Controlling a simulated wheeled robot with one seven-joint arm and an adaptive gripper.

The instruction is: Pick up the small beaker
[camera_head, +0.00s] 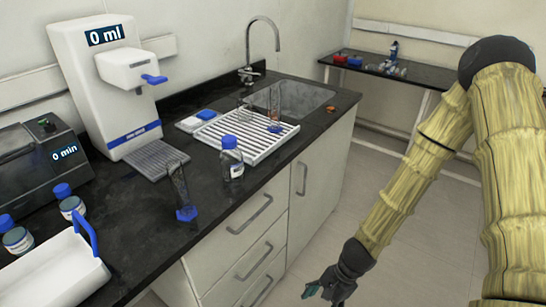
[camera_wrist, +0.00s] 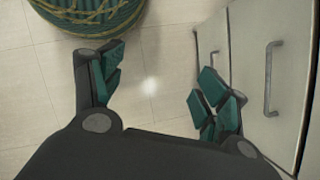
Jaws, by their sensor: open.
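My gripper (camera_head: 322,284) hangs low over the floor in front of the drawers, well away from the rack and below the counter top. In the wrist view my gripper (camera_wrist: 158,90) is open, with its teal finger pads wide apart and only floor between them. No beaker shows in the wrist view.
On the black counter (camera_head: 135,222) stand a blue-capped bottle (camera_head: 232,164), a graduated cylinder (camera_head: 182,190) with a blue base, and a white dispenser (camera_head: 105,85). A tap (camera_head: 249,50) rises behind the sink. Drawer handles (camera_head: 250,215) face the free floor.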

